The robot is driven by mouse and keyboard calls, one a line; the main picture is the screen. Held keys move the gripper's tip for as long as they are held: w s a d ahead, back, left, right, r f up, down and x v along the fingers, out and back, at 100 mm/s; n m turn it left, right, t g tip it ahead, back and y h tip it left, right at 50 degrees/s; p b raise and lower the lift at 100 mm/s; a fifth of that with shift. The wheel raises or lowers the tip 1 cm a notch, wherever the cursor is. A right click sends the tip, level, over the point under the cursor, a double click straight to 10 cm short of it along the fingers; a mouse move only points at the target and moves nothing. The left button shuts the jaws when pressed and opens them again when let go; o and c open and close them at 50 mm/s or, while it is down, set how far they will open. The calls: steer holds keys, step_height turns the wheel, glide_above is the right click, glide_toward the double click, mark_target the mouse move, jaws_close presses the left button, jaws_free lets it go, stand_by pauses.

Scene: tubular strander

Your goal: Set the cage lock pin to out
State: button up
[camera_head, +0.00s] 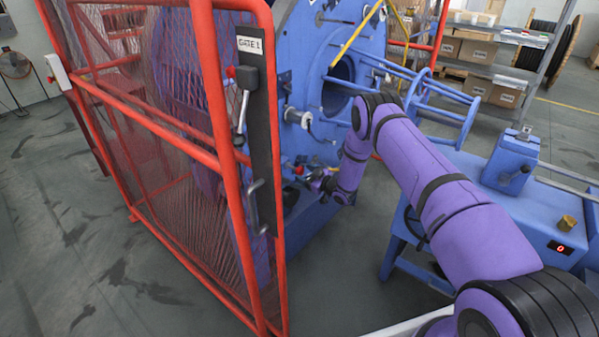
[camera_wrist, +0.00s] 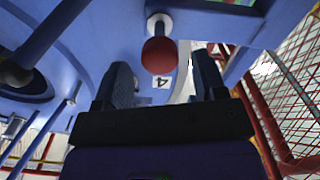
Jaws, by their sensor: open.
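My gripper (camera_wrist: 162,72) is open and empty. Its two dark fingers stand apart, one on each side of the knob's line, with the knob appearing between and just beyond the tips. I cannot tell whether they touch it. In the head view my gripper (camera_head: 315,180) is close to the knob, partly hidden by my wrist.
A red mesh gate (camera_head: 200,150) labelled GATE 1 stands open-sided left of my arm, with a handle (camera_head: 241,105). A blue bench (camera_head: 540,215) with a display is at right. A small white plate marked 4 (camera_wrist: 161,82) sits by the knob. Grey floor is clear at left.

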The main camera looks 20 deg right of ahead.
steer(key=v, duration=0.6)
steer(key=shift+s+d, duration=0.25)
steer(key=shift+s, duration=0.05)
steer(key=shift+r, duration=0.1)
